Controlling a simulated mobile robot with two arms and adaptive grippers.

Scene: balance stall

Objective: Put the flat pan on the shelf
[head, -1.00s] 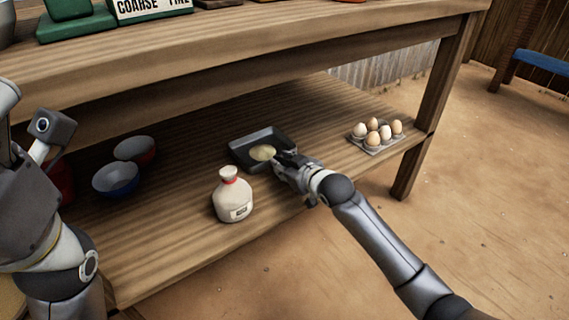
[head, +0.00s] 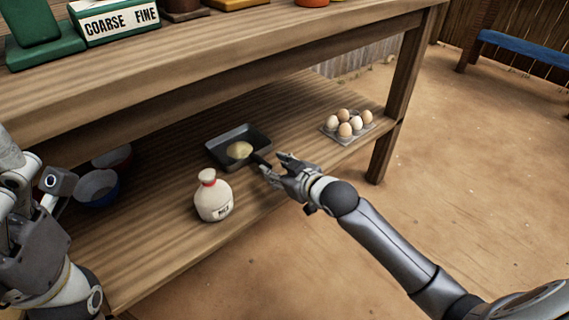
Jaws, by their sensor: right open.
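The flat pan (head: 222,156) is dark and square, with a pale yellow round thing (head: 239,150) in it. It rests on the lower wooden shelf (head: 165,225), between the milk bottle and the eggs. Its short handle (head: 259,159) points right, towards my right gripper. My right gripper (head: 274,167) is open and empty beside the handle end, with its fingers apart. My left arm is at the left edge of the head view; its gripper's fingertips cannot be made out.
A tray of several eggs (head: 348,124) sits to the right. The table top (head: 230,45) overhangs the shelf.

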